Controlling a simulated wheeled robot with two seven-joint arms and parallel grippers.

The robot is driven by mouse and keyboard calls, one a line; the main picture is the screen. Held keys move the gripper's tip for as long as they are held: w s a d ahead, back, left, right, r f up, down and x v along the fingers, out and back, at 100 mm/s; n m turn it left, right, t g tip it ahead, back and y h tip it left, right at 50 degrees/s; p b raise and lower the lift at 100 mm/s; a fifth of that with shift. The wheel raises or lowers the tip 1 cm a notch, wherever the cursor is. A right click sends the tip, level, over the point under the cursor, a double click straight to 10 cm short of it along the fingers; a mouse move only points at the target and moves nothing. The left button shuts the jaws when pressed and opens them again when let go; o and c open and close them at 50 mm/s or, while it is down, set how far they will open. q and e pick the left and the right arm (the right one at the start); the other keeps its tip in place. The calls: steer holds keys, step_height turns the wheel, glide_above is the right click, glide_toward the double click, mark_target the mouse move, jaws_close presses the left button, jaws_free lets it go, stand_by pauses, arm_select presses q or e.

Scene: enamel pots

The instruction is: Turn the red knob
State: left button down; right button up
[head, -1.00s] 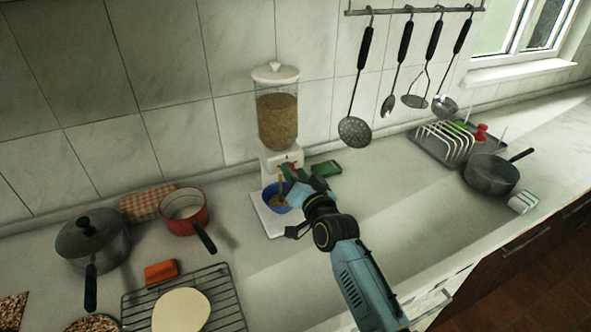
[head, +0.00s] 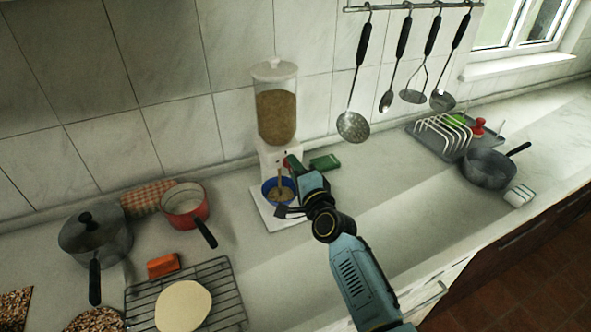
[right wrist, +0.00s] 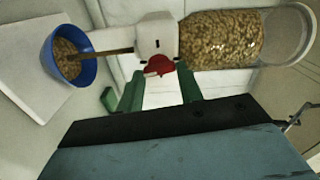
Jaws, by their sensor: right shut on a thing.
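The red knob (right wrist: 160,66) is on the front of the white cereal dispenser (head: 285,157). Its clear hopper (head: 277,115) holds brown cereal. My right gripper (right wrist: 158,74) has its two green fingers on either side of the knob and is shut on it. In the head view the gripper partly hides the knob. A brown stream of cereal (right wrist: 112,51) runs from the spout into the blue bowl (right wrist: 88,72), which holds cereal. The bowl also shows in the head view (head: 268,194) on the dispenser's white base. My left gripper is not in view.
A red pot (head: 187,206), a lidded grey pot (head: 92,240) and a wire rack (head: 232,293) stand at the left. A dish rack (head: 446,138) and a dark pan (head: 488,170) are farther right. The counter between is clear.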

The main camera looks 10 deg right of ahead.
steer(key=shift+m, duration=0.6)
steer(key=o, duration=1)
steer(key=s+d, duration=0.1)
steer(key=s, duration=0.7)
steer(key=s+d, duration=0.1)
steer(key=s, duration=0.4)
steer(key=shift+s+d, duration=0.1)
steer(key=shift+d, duration=0.2)
